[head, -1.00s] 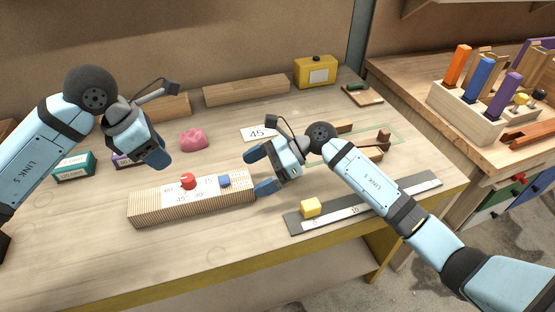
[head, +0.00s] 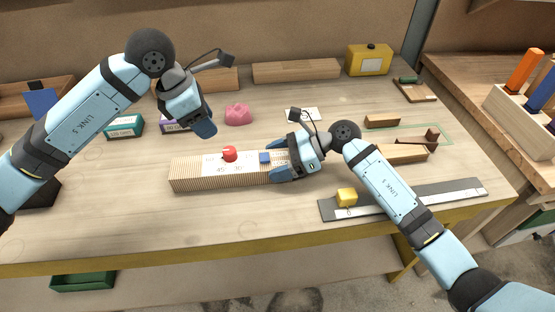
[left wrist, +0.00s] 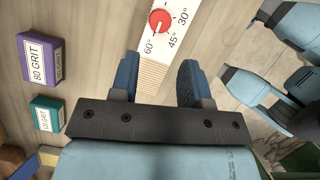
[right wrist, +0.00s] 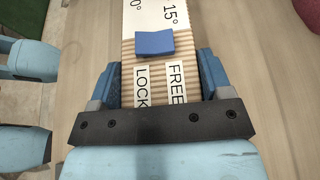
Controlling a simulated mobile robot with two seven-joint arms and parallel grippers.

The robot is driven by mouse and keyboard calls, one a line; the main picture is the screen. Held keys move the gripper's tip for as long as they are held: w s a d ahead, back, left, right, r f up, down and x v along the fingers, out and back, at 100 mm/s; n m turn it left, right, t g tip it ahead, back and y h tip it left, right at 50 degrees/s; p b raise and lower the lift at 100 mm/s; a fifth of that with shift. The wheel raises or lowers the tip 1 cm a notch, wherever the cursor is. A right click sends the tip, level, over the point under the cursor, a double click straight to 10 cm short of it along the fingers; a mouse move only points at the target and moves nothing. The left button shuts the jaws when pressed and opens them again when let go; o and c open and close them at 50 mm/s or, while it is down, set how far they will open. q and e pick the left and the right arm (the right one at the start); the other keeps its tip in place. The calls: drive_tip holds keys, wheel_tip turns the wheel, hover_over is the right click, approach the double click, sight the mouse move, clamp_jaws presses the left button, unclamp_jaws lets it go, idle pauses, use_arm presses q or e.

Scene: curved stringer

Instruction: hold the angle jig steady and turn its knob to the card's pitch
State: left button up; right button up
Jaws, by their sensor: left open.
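The angle jig is a ribbed wooden block (head: 185,180) with a white angle scale, a red knob (head: 229,153) and a blue slider (head: 265,157). The knob (left wrist: 162,22) sits among 60°, 45° and 30° marks; its pointer is hard to read. The slider (right wrist: 153,43) is beside the LOCK and FREE labels. My right gripper (right wrist: 160,85) straddles the jig's right end, fingers close to both sides; I cannot tell if they press. My left gripper (head: 205,128) is open and empty, above and behind the knob. The white card (head: 302,114) lies behind, partly hidden; its number is unreadable now.
A ruler (head: 450,189) with a yellow block (head: 347,197) lies at front right. A pink lump (head: 238,114) and a teal grit box (head: 124,127) stand behind the jig. Wooden pieces (head: 382,121) lie at right. Table in front of the jig is clear.

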sight(229, 150)
use_arm(q)
drive_tip(key=shift+o, duration=1.5)
drive_tip(key=shift+a+r, duration=0.15)
drive_tip(key=shift+r, duration=0.05)
drive_tip(key=d+f+m, duration=0.1)
drive_tip(key=f, duration=0.2)
drive_tip(key=d+f, duration=0.1)
drive_tip(key=f, duration=0.2)
drive_tip(key=w+d+f+m, duration=0.1)
drive_tip(key=f, duration=0.2)
drive_tip(key=shift+d+f+m+g+h, duration=0.25)
drive_tip(key=shift+d+m+g+h, duration=0.05)
drive_tip(key=shift+d+g+h, duration=0.1)
drive_tip(key=c, duration=0.9)
